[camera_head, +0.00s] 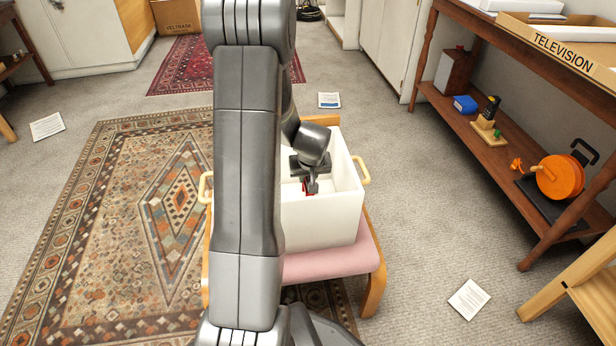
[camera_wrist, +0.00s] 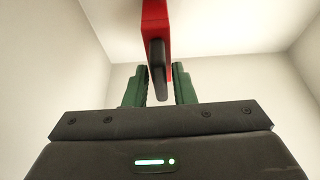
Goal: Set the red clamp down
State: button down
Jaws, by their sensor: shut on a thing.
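My gripper (camera_head: 310,185) is inside a white box (camera_head: 325,222), below its rim, and is shut on the red clamp (camera_head: 305,188). In the head view only a small red part of the clamp shows beside the fingers. In the wrist view the red clamp (camera_wrist: 156,30) stands out beyond the green fingers (camera_wrist: 157,85), with a dark part between them. Pale box walls surround it there. Whether the clamp touches the box floor I cannot tell. My arm hides the box's left part.
The box, with tan handles (camera_head: 361,172), stands on a pink-seated wooden chair (camera_head: 340,264). To the right a wooden shelf (camera_head: 470,125) holds an orange reel (camera_head: 560,177) and a cardboard tray marked TELEVISION (camera_head: 560,45). Papers (camera_head: 468,299) lie on the carpet.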

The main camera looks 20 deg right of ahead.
jog(key=c, duration=1.2)
grip_release()
jog(key=shift+f, duration=0.1)
jog(key=shift+r+p, duration=0.3)
jog(key=shift+r, duration=0.05)
jog(key=p+v, duration=0.3)
jog(key=v, duration=0.8)
jog(key=shift+s+r, duration=0.2)
jog(key=shift+r, duration=0.1)
